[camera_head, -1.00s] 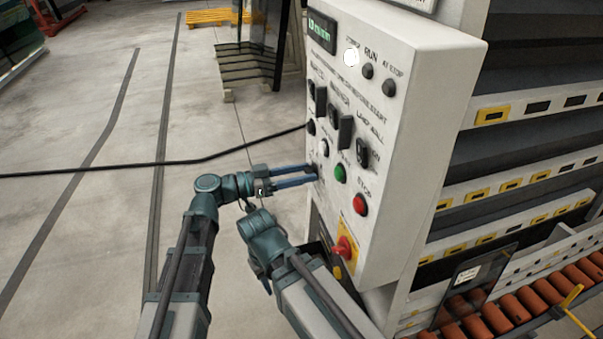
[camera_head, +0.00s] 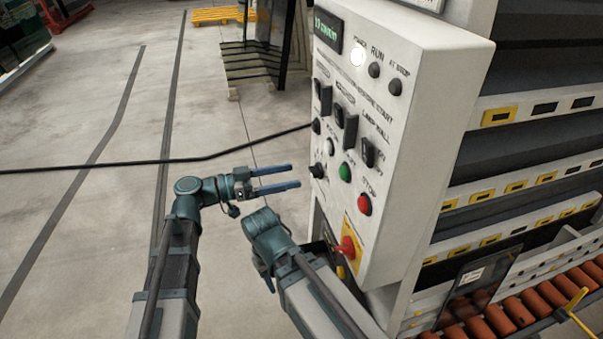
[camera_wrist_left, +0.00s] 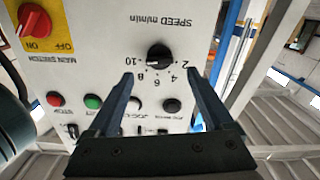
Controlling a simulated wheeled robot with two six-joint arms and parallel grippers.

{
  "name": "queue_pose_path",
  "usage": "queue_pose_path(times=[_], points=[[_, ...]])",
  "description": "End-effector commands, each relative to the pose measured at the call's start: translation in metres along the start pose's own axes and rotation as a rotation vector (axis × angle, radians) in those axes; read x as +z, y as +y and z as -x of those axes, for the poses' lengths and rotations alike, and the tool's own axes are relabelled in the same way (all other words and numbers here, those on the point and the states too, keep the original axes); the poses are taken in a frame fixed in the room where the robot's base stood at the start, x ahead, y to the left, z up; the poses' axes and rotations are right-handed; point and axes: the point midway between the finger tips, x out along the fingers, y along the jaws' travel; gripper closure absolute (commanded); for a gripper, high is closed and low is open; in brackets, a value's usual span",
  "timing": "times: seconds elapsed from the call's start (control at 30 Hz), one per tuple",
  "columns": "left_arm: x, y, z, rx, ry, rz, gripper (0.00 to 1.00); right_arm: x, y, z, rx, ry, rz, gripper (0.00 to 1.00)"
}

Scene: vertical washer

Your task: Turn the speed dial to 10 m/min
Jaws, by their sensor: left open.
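The speed dial (camera_head: 317,171) is a black knob low on the left side of the white control panel (camera_head: 398,225). The left wrist view shows the dial (camera_wrist_left: 158,57) upside down, with printed numbers from 2 to 10 around it. A pale mark on the knob appears to point to the 10 side. My left gripper (camera_head: 299,177) is open and empty; its two blue fingers face the dial with a gap between. In the left wrist view, the left gripper (camera_wrist_left: 160,85) has its fingers spread either side of the dial, clear of it.
A green button (camera_head: 345,172), a red stop button (camera_head: 364,204) and a red main switch (camera_head: 346,247) on yellow are near the dial. A green display (camera_head: 327,31) is at the panel's top; its text is blurred. A black cable (camera_head: 150,163) crosses in front of open floor.

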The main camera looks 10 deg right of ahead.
Motion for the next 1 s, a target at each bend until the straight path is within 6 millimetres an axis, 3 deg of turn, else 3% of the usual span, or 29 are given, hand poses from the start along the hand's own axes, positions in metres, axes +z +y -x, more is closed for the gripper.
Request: queue_pose_path(times=[0.2,0.4,0.6,1.0], points=[[0.0,-0.001,0.047,-0.004,0.0,0.0,0.15,0.0,0.0,0.0,0.0,0.0,0.0,0.58],[0.0,0.0,0.074,-0.002,-0.001,-0.001,0.15,0.0,0.0,0.0,0.0,0.0,0.0,0.58],[0.0,0.0,0.084,0.0,-0.001,-0.001,0.15,0.0,0.0,0.0,0.0,0.0,0.0,0.58],[0.0,0.0,0.085,0.001,-0.001,-0.001,0.15,0.0,0.0,0.0,0.0,0.0,0.0,0.58]])
